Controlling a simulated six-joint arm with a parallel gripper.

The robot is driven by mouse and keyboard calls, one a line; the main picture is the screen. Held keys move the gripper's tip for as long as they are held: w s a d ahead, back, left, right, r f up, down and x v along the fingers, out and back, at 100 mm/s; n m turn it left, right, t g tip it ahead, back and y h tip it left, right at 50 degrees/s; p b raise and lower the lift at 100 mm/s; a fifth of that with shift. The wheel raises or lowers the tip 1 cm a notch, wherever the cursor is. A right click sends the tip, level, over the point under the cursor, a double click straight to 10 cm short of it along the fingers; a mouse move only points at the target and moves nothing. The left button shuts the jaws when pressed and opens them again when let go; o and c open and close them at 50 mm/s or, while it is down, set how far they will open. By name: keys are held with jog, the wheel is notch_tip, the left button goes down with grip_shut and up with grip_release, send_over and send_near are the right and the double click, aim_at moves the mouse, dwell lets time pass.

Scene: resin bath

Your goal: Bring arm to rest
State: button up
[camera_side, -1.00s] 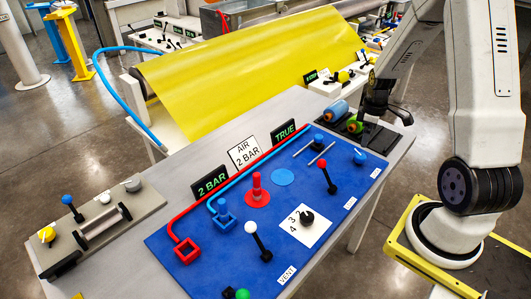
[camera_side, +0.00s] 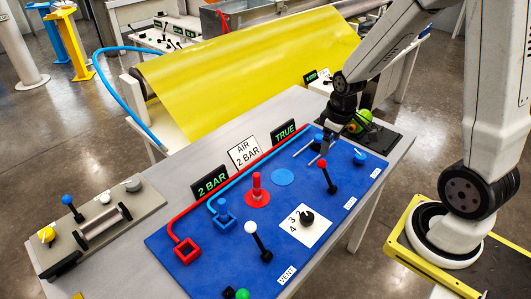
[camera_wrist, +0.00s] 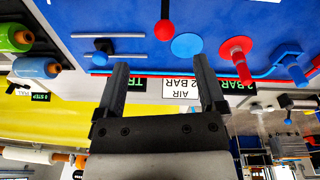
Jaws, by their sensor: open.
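My gripper (camera_side: 321,148) is over the far right part of the blue panel (camera_side: 200,262), close to the silver rods and the blue knob. In the wrist view my gripper (camera_wrist: 160,62) has its two dark fingers spread wide, with nothing held between them. That view is upside down. A red-balled lever (camera_wrist: 165,30) and a light blue disc (camera_wrist: 187,46) show beyond the fingers. The gap between the fingertips and the panel is hard to judge.
Green rollers (camera_wrist: 16,38) lie on a black plate beside the panel. Signs reading 2 BAR (camera_side: 210,183), AIR 2 BAR (camera_side: 244,152) and TRUE (camera_side: 284,132) stand along the back edge. A white-balled lever (camera_side: 251,228) and a red post (camera_side: 257,186) rise from the panel.

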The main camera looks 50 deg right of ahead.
jog(key=s+a+r+m+t, duration=0.1)
jog(key=s+a+r, duration=0.1)
jog(key=a, duration=0.9)
jog(key=shift+s, duration=0.65)
jog(key=shift+a, duration=0.1)
